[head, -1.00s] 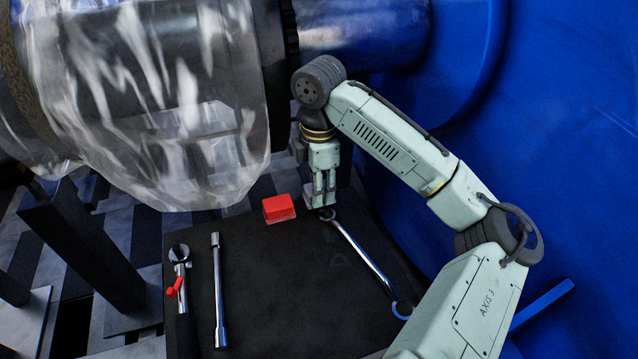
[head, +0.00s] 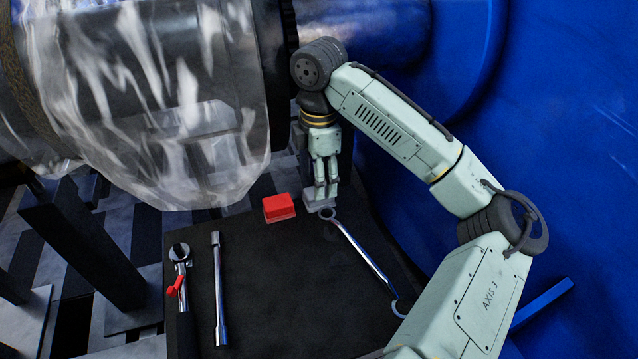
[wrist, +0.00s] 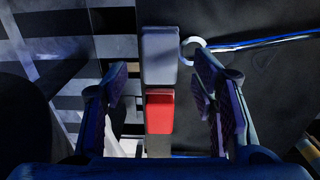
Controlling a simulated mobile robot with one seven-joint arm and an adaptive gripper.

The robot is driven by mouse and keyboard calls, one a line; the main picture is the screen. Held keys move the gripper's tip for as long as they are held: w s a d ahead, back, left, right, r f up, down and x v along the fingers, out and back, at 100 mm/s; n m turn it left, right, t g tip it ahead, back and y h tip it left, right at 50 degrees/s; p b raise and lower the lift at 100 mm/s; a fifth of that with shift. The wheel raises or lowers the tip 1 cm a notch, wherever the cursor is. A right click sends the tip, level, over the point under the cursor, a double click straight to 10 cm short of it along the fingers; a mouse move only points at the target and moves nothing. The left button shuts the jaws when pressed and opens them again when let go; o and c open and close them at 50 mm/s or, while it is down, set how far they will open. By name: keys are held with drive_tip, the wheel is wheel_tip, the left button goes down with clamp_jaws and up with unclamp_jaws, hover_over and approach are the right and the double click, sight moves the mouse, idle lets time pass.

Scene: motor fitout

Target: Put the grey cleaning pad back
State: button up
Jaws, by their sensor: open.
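The grey cleaning pad (head: 316,206) lies flat at the far edge of the dark mat, between a red block and the ring end of a wrench. In the wrist view the grey pad (wrist: 159,56) is end to end with the red block. My gripper (head: 326,190) is just above the pad, pointing down. In the wrist view my gripper (wrist: 162,78) is open, with one finger on each side of the line of pad and block. Nothing is held. I cannot tell the exact height of the fingertips above the pad.
The red block (head: 279,208) sits left of the pad. The wrench (head: 365,257) lies right of it; a ratchet (head: 180,278) and an extension bar (head: 218,289) lie on the mat's left. A plastic-wrapped motor part (head: 150,100) hangs close by. The mat's middle (head: 270,280) is clear.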

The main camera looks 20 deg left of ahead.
wheel_tip(320, 180, up, 10)
idle(0.3)
idle(0.4)
